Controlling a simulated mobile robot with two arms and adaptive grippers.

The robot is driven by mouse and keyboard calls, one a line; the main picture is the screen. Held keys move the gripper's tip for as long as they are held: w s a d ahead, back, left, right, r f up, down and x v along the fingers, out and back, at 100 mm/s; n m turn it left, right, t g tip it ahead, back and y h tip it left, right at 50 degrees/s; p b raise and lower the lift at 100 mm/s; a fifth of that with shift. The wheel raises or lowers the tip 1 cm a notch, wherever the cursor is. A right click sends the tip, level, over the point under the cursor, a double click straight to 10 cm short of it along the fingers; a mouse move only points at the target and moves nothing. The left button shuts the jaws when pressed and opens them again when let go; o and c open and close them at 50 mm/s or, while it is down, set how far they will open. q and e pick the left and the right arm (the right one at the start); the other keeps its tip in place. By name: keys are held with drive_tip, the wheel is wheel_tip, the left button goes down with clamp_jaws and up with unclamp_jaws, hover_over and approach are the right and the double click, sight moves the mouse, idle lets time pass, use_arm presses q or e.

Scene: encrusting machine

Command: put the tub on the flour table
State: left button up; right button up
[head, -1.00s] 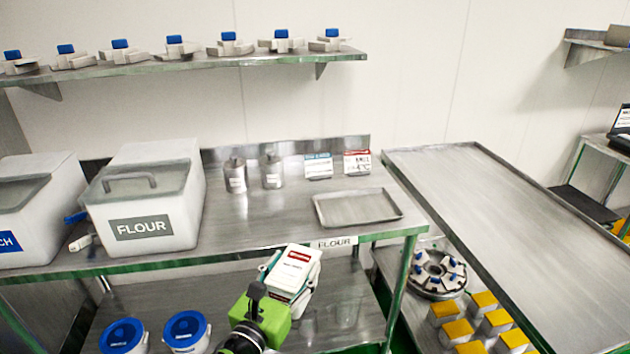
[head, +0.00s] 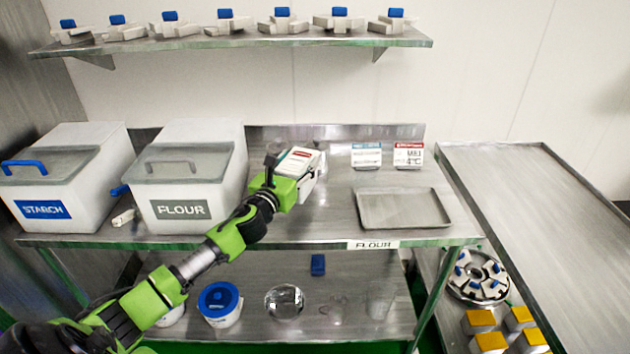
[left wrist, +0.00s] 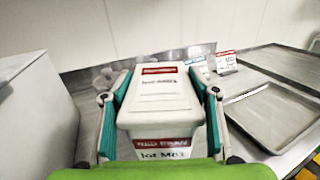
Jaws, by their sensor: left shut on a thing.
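The tub (head: 303,160) is white with a red label, and its lot label shows in the left wrist view (left wrist: 160,110). My left gripper (head: 290,182) is shut on the tub, with a teal finger on each side of it in the left wrist view. The tub is over the flour table (head: 310,228), between the flour bin and the metal tray. I cannot tell whether its base touches the tabletop. My right gripper is not in view.
The flour bin (head: 190,185) and starch bin (head: 60,185) stand left. The shallow metal tray (head: 445,222) lies right, with two small signs (head: 367,155) behind it. A shelf (head: 240,40) hangs above. Bare tabletop lies before the tub.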

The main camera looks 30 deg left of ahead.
use_arm(q)
drive_tip(key=shift+w+f+b, duration=0.1)
drive_tip(key=shift+f+b, duration=0.55)
drive_tip(key=shift+f, duration=2.4)
drive_tip(key=o, duration=1.9)
drive_tip(key=shift+f, duration=0.15)
drive_tip(key=shift+s, duration=0.2)
drive_tip(key=s+d+b, duration=0.1)
drive_tip(key=s+d, duration=0.1)
drive_tip(key=s, duration=0.9)
drive_tip(key=shift+s, duration=0.35)
